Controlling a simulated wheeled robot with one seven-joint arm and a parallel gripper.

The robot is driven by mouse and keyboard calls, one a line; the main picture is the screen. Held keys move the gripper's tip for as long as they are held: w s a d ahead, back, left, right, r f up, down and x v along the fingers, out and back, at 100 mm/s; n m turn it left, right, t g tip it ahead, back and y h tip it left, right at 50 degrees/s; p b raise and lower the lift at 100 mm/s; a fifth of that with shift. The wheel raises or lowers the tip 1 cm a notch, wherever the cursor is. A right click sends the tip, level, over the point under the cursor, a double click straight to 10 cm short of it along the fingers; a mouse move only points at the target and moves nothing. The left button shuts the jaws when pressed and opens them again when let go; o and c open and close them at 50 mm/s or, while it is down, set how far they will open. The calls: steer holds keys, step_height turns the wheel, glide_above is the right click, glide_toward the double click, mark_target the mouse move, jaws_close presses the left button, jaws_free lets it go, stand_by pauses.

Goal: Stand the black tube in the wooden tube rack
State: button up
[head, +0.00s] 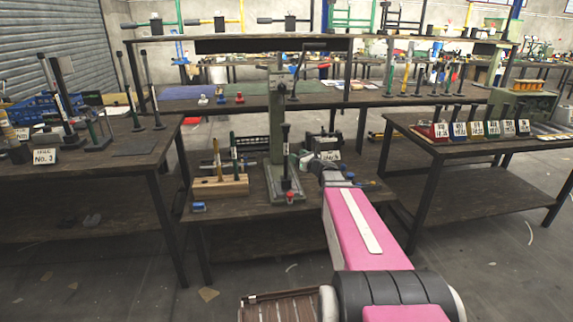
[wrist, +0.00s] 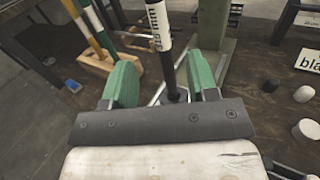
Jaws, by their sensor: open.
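The black tube (head: 286,160) stands upright at the green press, with a white printed label on its side. In the wrist view the tube (wrist: 168,65) rises between the two green fingers of my gripper (wrist: 162,86). The gripper is open, with a finger on each side and visible gaps to the tube. In the head view my gripper (head: 303,160) is beside the tube, partly hidden by my arm. The wooden tube rack (head: 222,187) is left of the press and holds upright tubes, including a green one. The rack (wrist: 97,64) is at upper left in the wrist view.
The green press (head: 277,115) stands close behind the tube. A small blue block (head: 199,207) lies at the table's front left edge. Small black and white cylinders (wrist: 303,94) and a label card (wrist: 309,61) are to the right. Bare tabletop lies in front of the rack.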

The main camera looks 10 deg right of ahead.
mark_target(287, 150)
steer(key=x, duration=1)
steer(key=shift+w+a, duration=0.1)
steer(key=shift+w, duration=0.15)
steer(key=shift+c, duration=0.3)
jaws_close()
